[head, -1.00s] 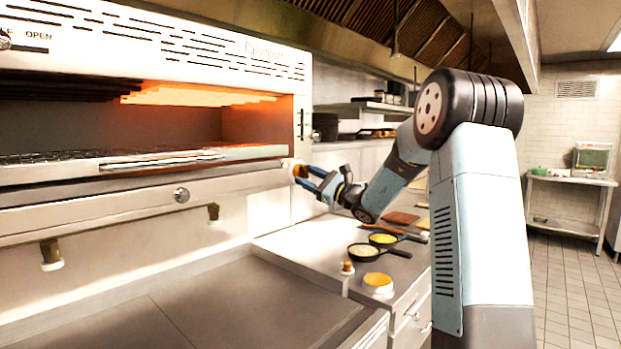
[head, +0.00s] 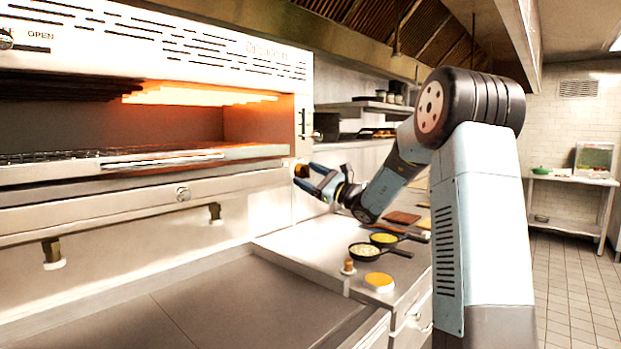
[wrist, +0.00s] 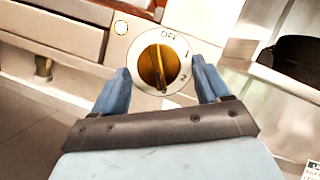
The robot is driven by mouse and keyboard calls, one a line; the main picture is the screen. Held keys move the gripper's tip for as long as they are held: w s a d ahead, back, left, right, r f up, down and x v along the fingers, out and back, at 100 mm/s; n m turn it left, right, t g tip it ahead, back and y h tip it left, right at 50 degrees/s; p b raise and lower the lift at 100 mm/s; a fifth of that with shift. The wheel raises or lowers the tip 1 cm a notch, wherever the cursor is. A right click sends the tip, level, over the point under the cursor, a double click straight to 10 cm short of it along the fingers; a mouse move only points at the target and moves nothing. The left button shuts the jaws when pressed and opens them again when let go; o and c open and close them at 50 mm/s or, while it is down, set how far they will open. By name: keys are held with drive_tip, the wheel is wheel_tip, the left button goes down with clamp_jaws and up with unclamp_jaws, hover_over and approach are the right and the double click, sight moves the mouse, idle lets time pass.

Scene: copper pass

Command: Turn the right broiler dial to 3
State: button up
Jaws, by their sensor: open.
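The right broiler dial (wrist: 158,67) is a brass knob on a white round plate marked OFF, 1 and 2. Its ridge runs nearly top to bottom, with the lower end by a partly covered mark at the bottom of the plate. In the head view the dial (head: 301,169) sits at the right end of the broiler front, partly hidden by my fingers. My gripper (wrist: 163,82) is open, its blue fingers left and right of the dial with gaps on both sides. It also shows in the head view (head: 304,176), holding nothing.
The broiler (head: 140,185) stands at left with a glowing opening. Below right, a counter (head: 320,245) bears small pans (head: 365,252) and a yellow-topped round item (head: 379,282). Free air lies before the dial.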

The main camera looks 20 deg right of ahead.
drive_tip(key=v, duration=1.3)
drive_tip(key=shift+s+d, duration=0.25)
drive_tip(key=shift+d, duration=0.05)
drive_tip(key=shift+f, duration=0.15)
drive_tip(key=s+a+f+n+g+h, duration=0.2)
drive_tip(key=s+a+n+g, duration=0.4)
drive_tip(key=s+a, duration=0.35)
drive_tip(key=s+a+f+n+g+h, duration=0.1)
drive_tip(key=s+a+n+g+h, duration=0.1)
drive_tip(key=s+a+n+g, duration=0.55)
drive_tip(key=s+d+f+n+t+h, duration=0.1)
drive_tip(key=s+d+n+h, duration=0.1)
drive_tip(key=s+h, duration=0.2)
drive_tip(key=s+d+n+t+h, duration=0.1)
drive_tip(key=s+d+n+h, duration=0.2)
drive_tip(key=s, duration=0.7)
drive_tip(key=s+d+f+n+t+h, duration=0.1)
drive_tip(key=s+d+n+h, duration=0.1)
drive_tip(key=s+h, duration=0.2)
drive_tip(key=shift+s+d+f+h, duration=0.3)
drive_tip(key=shift+s+d+f, duration=0.05)
drive_tip(key=shift+s, duration=1.35)
drive_tip(key=shift+t, duration=0.25)
